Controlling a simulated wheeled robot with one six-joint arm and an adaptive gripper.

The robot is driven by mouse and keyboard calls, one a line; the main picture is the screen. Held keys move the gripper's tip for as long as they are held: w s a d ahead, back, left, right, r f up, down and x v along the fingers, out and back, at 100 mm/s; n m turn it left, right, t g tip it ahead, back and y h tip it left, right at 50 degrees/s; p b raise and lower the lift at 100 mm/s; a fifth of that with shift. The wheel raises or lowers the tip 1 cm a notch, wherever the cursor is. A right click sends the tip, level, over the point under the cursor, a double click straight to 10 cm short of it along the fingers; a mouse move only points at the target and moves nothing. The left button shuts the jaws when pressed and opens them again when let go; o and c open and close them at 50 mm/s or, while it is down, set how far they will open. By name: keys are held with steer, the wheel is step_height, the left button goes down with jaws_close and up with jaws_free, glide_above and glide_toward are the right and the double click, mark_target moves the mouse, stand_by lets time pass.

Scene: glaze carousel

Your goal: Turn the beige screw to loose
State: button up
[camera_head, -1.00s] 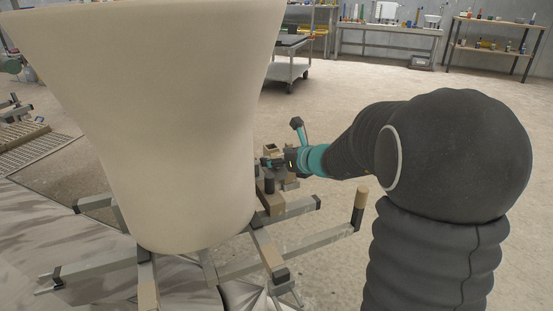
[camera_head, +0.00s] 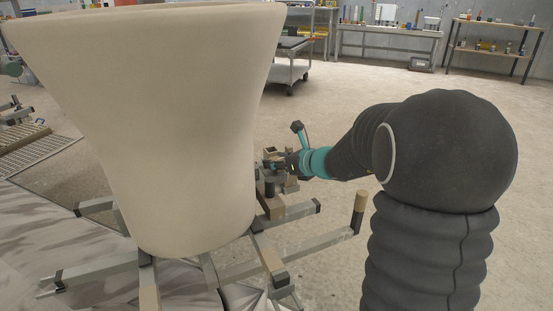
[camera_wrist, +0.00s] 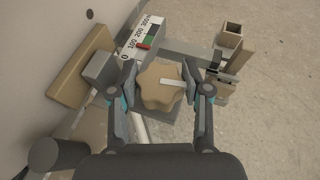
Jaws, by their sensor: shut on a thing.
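The beige screw (camera_wrist: 161,86) is a lobed knob with a pale pointer bar on top, seen in the wrist view on a dark square base. My gripper (camera_wrist: 163,92) has one finger on each side of it and is shut on it. In the head view my gripper (camera_head: 290,163) reaches the carousel fittings right of the big pot, and the knob itself is too small and hidden to make out there.
A large beige pot (camera_head: 150,110) stands on the carousel's grey arms (camera_head: 240,268) and fills the left. An upright post with a tan top (camera_head: 359,208) rises at the arm's right end. The floor (camera_head: 330,100) behind is open, with a cart and benches farther back.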

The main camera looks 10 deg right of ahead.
steer(key=n+g+y+p, duration=0.1)
steer(key=p, duration=0.1)
steer(key=n+g+y+p, duration=0.1)
steer(key=n, duration=0.1)
steer(key=n+g+y+p, duration=0.1)
steer(key=g+y+p, duration=0.1)
steer(key=shift+w+d+r+n+p, duration=0.1)
steer(key=shift+r+n+p, duration=0.2)
steer(key=shift+n, duration=0.1)
steer(key=n+g+y+p, duration=0.2)
steer(key=n+g+p, duration=0.2)
steer(key=g+p, duration=0.1)
steer(key=shift+f+n, duration=0.1)
steer(key=shift+n, duration=0.2)
steer(key=n+g+p, duration=0.1)
steer(key=n+g, duration=0.3)
steer(key=g, duration=0.1)
steer(key=shift+f+p, duration=0.2)
steer(key=shift+p, duration=0.1)
steer(key=shift+n+g+h, duration=0.7)
steer(key=shift+n+g, duration=1.2)
steer(key=shift+r, duration=0.1)
steer(key=o, duration=1.2)
steer(key=shift+w, duration=0.1)
